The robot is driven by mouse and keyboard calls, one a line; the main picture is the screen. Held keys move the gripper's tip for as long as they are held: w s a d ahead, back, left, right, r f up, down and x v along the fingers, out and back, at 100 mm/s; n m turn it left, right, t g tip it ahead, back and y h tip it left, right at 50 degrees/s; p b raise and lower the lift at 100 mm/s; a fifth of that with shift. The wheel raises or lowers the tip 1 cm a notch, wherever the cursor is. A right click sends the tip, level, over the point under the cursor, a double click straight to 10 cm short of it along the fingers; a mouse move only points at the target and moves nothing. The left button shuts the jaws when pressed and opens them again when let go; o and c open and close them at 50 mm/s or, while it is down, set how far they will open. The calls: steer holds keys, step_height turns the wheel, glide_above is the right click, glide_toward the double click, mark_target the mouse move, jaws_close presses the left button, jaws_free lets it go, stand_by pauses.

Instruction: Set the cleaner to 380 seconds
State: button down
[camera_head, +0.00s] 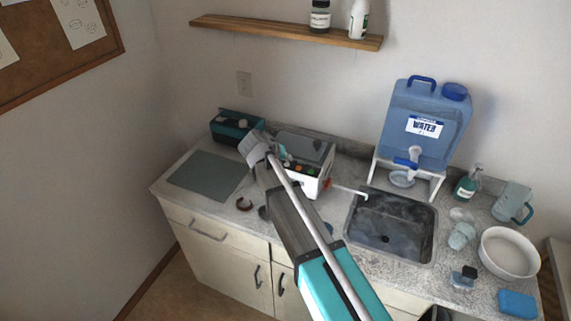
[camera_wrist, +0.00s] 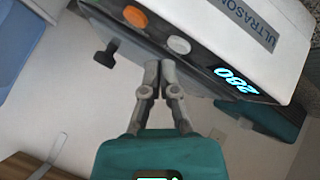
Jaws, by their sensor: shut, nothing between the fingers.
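The cleaner (camera_head: 307,158) is a pale box with a grey lid on the counter, left of the sink; my arm hides part of it. In the wrist view, its dark front panel (camera_wrist: 205,72) appears upside down, with "ULTRASO..." lettering above. The display (camera_wrist: 236,79) reads 280. A white button (camera_wrist: 178,45) and an orange button (camera_wrist: 135,17) sit beside it. My gripper (camera_wrist: 158,66) is shut and empty, its fingertips close to the panel near the white button. I cannot tell whether they touch the panel. The fingertips are not clear in the head view.
A teal-and-black box (camera_head: 237,126) stands behind and left of the cleaner. A grey mat (camera_head: 208,174) lies at left. The sink (camera_head: 390,228), a blue water container (camera_head: 425,118) and a white bowl (camera_head: 509,254) are to the right.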

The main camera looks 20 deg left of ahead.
mark_target(287, 165)
steer(key=shift+f, duration=0.2)
steer(key=shift+f+b, duration=0.25)
steer(key=shift+b, duration=0.2)
steer(key=shift+f+b, duration=0.3)
stand_by(1.0)
steer(key=shift+r, duration=0.2)
steer(key=shift+r+p, duration=0.55)
steer(key=shift+p, duration=0.2)
steer(key=shift+r+p, duration=2.5)
steer(key=shift+r, duration=0.05)
steer(key=shift+f, duration=0.1)
